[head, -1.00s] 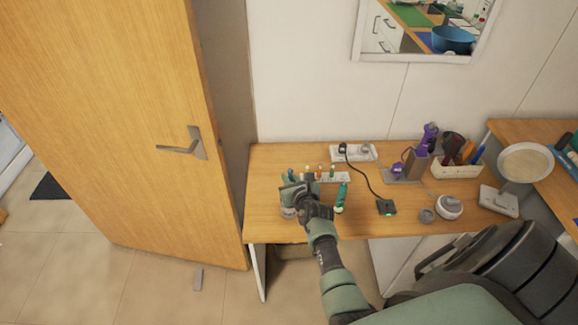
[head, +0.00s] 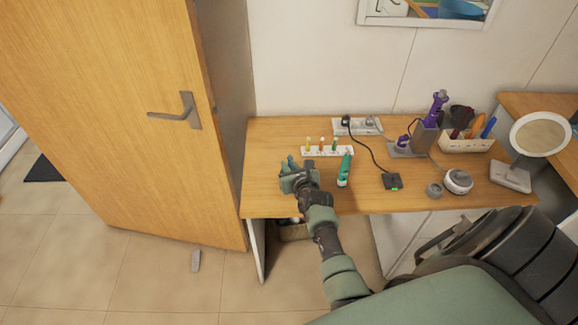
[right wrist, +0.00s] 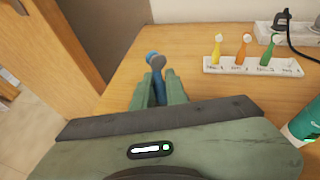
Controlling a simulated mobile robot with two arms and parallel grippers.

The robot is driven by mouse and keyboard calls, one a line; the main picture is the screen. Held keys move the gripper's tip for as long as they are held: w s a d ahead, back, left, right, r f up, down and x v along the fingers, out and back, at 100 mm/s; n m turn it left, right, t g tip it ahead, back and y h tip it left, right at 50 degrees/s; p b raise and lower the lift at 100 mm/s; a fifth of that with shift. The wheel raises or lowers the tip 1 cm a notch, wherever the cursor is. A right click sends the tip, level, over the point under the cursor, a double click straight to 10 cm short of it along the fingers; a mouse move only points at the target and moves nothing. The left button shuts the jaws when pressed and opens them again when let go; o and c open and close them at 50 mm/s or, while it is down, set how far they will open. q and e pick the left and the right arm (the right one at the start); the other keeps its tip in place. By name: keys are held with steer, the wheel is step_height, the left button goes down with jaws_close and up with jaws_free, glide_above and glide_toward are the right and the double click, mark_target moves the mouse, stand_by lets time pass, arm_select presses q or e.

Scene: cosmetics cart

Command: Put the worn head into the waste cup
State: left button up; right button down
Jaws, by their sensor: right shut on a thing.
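My right gripper (head: 291,170) is shut on a small brush head (right wrist: 153,62), blue and grey, which sticks up past the fingertips in the right wrist view. I take it for the worn head; wear is too small to tell. The gripper is over the left part of the desk, in front of the head rack (head: 347,151). A small grey cup-like thing (head: 433,190) stands at the right; I cannot tell if it is the waste cup. The desk under my gripper is hidden. My left gripper is not in view.
The rack holds yellow, orange and green heads. A black block with a green light (head: 391,181), a cable, a white round device (head: 458,181) and a mirror (head: 540,134) are farther right. A door (head: 120,90) is at left.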

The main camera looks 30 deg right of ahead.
mark_target(289, 156)
steer(key=shift+f, duration=0.1)
steer(key=c, duration=1.3)
jaws_free()
steer(key=shift+c, duration=0.2)
step_height(289, 156, up, 7)
steer(key=p, duration=0.7)
steer(key=shift+p, duration=0.4)
